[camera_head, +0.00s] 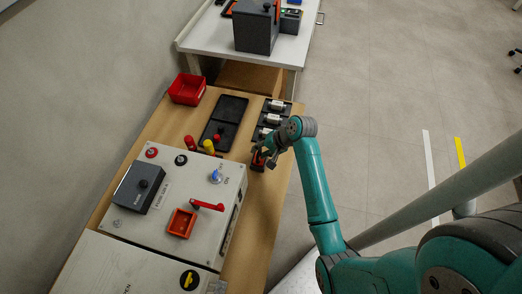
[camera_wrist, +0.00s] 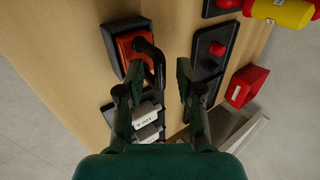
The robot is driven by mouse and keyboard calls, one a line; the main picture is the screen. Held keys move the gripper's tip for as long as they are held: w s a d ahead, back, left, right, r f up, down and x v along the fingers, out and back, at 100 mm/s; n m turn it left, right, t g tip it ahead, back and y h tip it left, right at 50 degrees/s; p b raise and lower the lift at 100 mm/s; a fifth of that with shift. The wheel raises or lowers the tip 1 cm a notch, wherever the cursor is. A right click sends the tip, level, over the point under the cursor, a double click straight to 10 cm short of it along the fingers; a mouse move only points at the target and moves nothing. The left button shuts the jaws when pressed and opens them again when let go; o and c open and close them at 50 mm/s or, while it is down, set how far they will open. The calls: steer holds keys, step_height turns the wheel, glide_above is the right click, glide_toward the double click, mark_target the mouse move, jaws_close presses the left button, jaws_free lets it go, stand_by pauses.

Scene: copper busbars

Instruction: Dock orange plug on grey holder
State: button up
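The orange plug (camera_wrist: 127,47) with a black bent handle (camera_wrist: 157,62) sits in a dark grey holder (camera_wrist: 108,43) on the wooden table in the wrist view. The holder's rim shows around the orange body; whether the plug is fully seated I cannot tell. My gripper (camera_wrist: 158,74) is open, its fingers spread either side of the handle's end, with a gap visible on the right. In the head view my gripper (camera_head: 264,160) is over the table's right edge and hides most of the plug and holder.
The grey panel box (camera_head: 205,170) carries an orange open socket (camera_head: 181,223) and a red lever (camera_head: 207,206). A black tray (camera_head: 229,109), a red bin (camera_head: 187,88) and several white fuses (camera_head: 273,118) lie beyond my gripper. Red and yellow cylinders (camera_head: 208,146) stand beside the panel.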

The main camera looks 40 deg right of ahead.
steer(key=shift+r, duration=0.1)
steer(key=v, duration=1.2)
steer(key=shift+a, duration=0.1)
steer(key=s+a+f+n+t+h, duration=0.35)
steer(key=s+a+f, duration=0.45)
steer(key=s+a, duration=0.5)
steer(key=s+a+r+n+t, duration=0.2)
steer(key=s+a+r+n, duration=0.1)
steer(key=s+r, duration=0.5)
steer(key=s+a+r+n+t, duration=0.3)
steer(key=s+r+n, duration=0.2)
steer(key=s+r, duration=0.3)
steer(key=shift+r, duration=0.4)
